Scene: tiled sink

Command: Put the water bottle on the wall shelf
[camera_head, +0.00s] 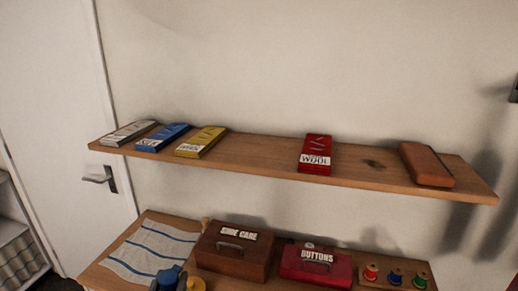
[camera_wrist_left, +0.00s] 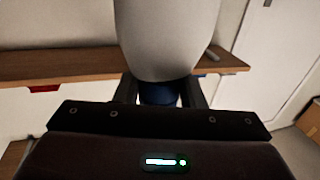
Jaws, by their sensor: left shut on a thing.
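The water bottle (camera_wrist_left: 165,40) is a pale grey rounded body with a dark blue part (camera_wrist_left: 158,95) below, in the left wrist view. My left gripper (camera_wrist_left: 158,90) is shut on it around the blue part, one dark finger on each side. The bottle's far end is cut off by the top edge of that view. The wooden wall shelf (camera_head: 255,150) runs across the head view. I cannot make out the bottle or the left gripper in the head view. My right gripper is not in view.
Shelf room is free between the yellow and red packs. Below are a SHOE CARE box (camera_head: 233,250) and a BUTTONS box (camera_head: 317,264).

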